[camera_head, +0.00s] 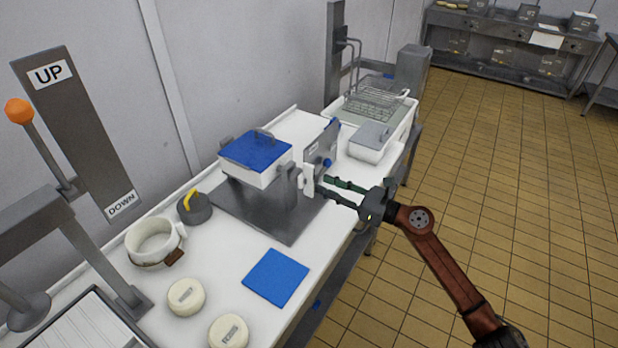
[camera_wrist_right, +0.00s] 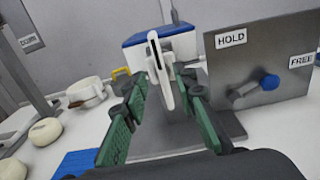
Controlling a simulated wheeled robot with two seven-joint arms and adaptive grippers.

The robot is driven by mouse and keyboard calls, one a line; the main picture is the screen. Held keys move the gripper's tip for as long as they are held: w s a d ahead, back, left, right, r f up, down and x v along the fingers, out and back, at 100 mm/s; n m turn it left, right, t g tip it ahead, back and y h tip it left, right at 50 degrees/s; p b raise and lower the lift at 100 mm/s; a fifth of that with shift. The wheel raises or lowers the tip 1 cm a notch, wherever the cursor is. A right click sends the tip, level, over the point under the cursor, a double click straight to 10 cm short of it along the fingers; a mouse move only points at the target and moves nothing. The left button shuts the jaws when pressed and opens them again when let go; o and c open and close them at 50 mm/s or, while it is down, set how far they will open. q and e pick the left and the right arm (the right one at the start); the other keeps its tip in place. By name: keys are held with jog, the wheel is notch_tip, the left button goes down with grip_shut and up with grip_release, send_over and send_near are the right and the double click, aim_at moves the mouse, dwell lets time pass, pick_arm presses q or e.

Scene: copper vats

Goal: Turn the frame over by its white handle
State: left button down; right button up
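The white handle (camera_head: 308,181) stands upright on the near side of a metal stand. It also shows in the right wrist view (camera_wrist_right: 160,72), ahead and between the fingers. Behind it, the frame holds a white box with a blue top (camera_head: 256,154) above a dark metal base plate (camera_head: 270,222). My right gripper (camera_head: 329,188) reaches in from the right with its green fingers apart, tips close to the handle. In the wrist view its fingers (camera_wrist_right: 160,95) flank the handle with a gap at the left; contact cannot be told. My left gripper is not in view.
A grey panel marked HOLD and FREE (camera_wrist_right: 262,62) with a blue-knobbed lever stands right of the handle. A blue mat (camera_head: 276,277), round pale cheeses (camera_head: 186,297) and a white ring mould (camera_head: 153,242) lie left. A white tray (camera_head: 396,125) is at the back.

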send_over(309, 196)
jog(key=shift+w+b, duration=0.35)
jog(key=shift+w, duration=0.05)
jog(key=shift+c, duration=0.4)
grip_shut()
